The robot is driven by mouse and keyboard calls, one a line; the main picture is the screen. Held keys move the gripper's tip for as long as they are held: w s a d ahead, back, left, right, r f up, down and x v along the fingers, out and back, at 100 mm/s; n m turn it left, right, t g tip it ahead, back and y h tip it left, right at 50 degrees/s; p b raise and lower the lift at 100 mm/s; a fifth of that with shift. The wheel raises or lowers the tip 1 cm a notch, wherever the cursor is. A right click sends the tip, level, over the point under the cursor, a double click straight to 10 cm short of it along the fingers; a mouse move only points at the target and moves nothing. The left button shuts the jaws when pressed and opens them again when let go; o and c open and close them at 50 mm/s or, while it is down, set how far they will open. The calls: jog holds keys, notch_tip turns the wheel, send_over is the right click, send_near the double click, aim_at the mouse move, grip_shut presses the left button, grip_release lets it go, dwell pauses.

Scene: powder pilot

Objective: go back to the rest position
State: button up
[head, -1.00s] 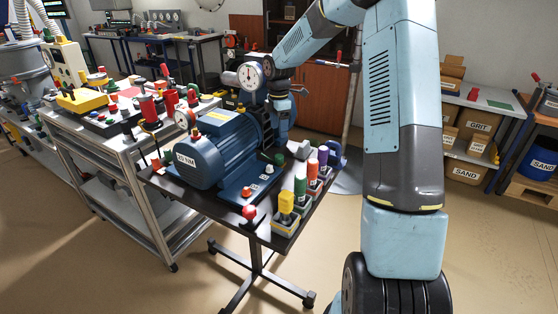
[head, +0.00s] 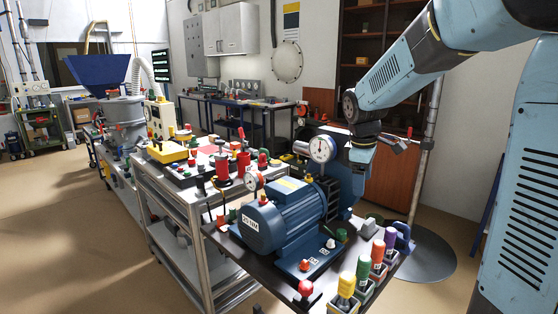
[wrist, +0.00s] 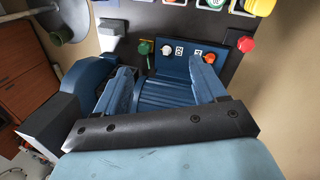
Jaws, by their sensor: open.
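In the head view my arm reaches from the right to behind the blue motor (head: 285,215). My wrist is beside the dial gauge (head: 321,149); the fingertips are hidden there. Whether the fingers touch the motor, I cannot tell.
The dark cart top (head: 330,290) carries yellow, green, red and purple-handled items at its front right. A red mushroom button (wrist: 246,44) stands near the motor. A crowded metal bench (head: 190,200) is to the left. A pole (head: 425,150) rises behind my wrist. Floor at left is open.

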jog(key=s+r+m+t, duration=0.2)
jog(key=s+m, duration=0.4)
jog(key=s, duration=0.7)
jog(key=s+d+r+m+t+y, duration=0.1)
jog(key=s+r+m, duration=0.2)
jog(key=s, duration=0.9)
jog(key=shift+s+m+t, duration=0.35)
jog(key=shift+m+t, duration=0.05)
jog(key=shift+m, duration=1.1)
jog(key=shift+d, duration=0.1)
